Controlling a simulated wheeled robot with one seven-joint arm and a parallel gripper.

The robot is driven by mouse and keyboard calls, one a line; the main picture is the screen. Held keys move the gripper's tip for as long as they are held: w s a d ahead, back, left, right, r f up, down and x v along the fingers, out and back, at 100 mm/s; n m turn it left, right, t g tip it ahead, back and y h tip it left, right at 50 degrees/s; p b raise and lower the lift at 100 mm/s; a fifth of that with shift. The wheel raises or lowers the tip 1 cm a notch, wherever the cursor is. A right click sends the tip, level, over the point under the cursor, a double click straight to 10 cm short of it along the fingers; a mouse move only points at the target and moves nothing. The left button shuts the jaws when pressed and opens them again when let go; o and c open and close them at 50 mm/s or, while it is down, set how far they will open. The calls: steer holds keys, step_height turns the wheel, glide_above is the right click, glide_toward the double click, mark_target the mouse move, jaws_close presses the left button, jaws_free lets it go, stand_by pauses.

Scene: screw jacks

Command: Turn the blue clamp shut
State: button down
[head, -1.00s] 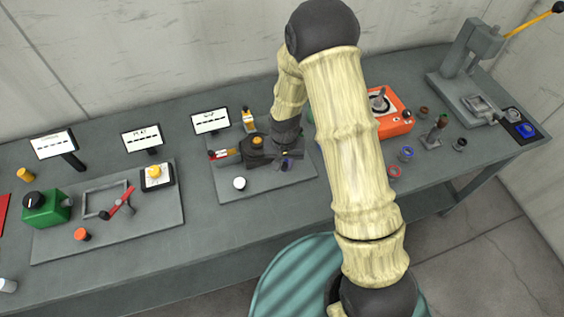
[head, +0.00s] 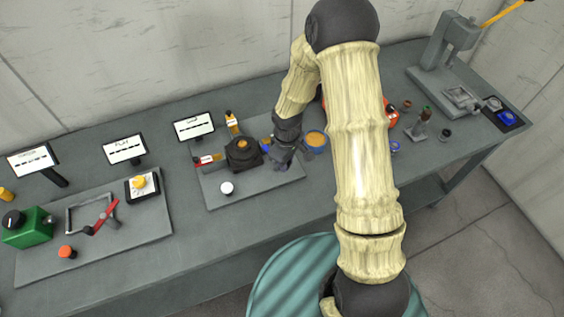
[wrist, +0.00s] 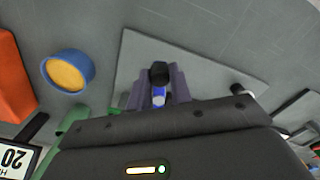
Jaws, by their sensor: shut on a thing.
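The blue clamp (wrist: 159,97) shows in the wrist view as a blue part with a black end, between my two fingers. My gripper (wrist: 158,88) is shut on it. In the head view, my gripper (head: 282,160) is low over the right part of a grey plate (head: 262,190), right of a dark block (head: 243,154). There the hand and fingers hide most of the clamp, so its angle is hard to tell. A red clamp (head: 207,160) and a yellow-orange clamp (head: 232,122) stand by the block.
A blue-rimmed dish with an orange-yellow middle (head: 315,140) is close right of my gripper. A white knob (head: 226,188) is at the plate's front. A sign (head: 194,127) stands behind. Another plate with a green box (head: 28,228) is left. A grey press (head: 450,65) is far right.

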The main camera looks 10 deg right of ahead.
steer(key=shift+w+d+n+p, duration=0.25)
steer(key=shift+w+d+n, duration=0.05)
steer(key=shift+n, duration=0.6)
steer(key=shift+w+d+n+p, duration=0.2)
steer(key=shift+w+d+n, duration=0.15)
steer(key=shift+n, duration=0.55)
steer(key=shift+w+d+n+p, duration=0.25)
steer(key=shift+w+n, duration=0.05)
steer(key=shift+n, duration=0.6)
steer(key=c, duration=1.3)
jaws_free()
steer(key=shift+o, duration=0.2)
steer(key=shift+r, duration=0.15)
step_height(320, 180, up, 17)
steer(key=b, duration=0.2)
